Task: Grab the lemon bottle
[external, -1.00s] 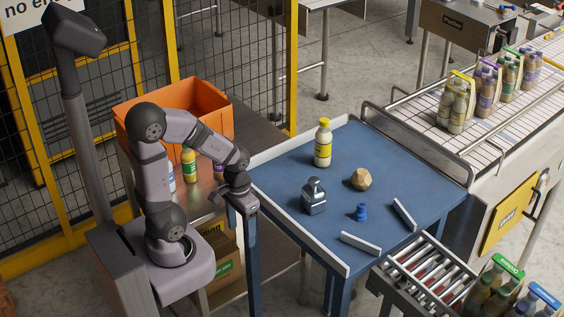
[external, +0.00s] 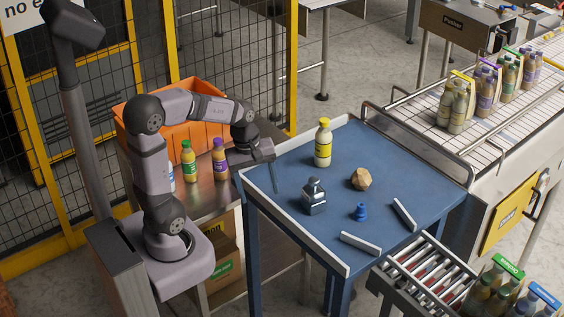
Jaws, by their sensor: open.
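The lemon bottle (external: 323,143) has a yellow cap and a yellow label and stands upright on the blue table (external: 287,165), toward its back left. My gripper (external: 275,172) is open and empty over the left edge of the blue table, to the left of the lemon bottle and apart from it. The gap between its fingers is hard to make out at this size.
Green-capped (external: 188,161) and purple-capped (external: 220,160) bottles stand left, near an orange crate (external: 205,100).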

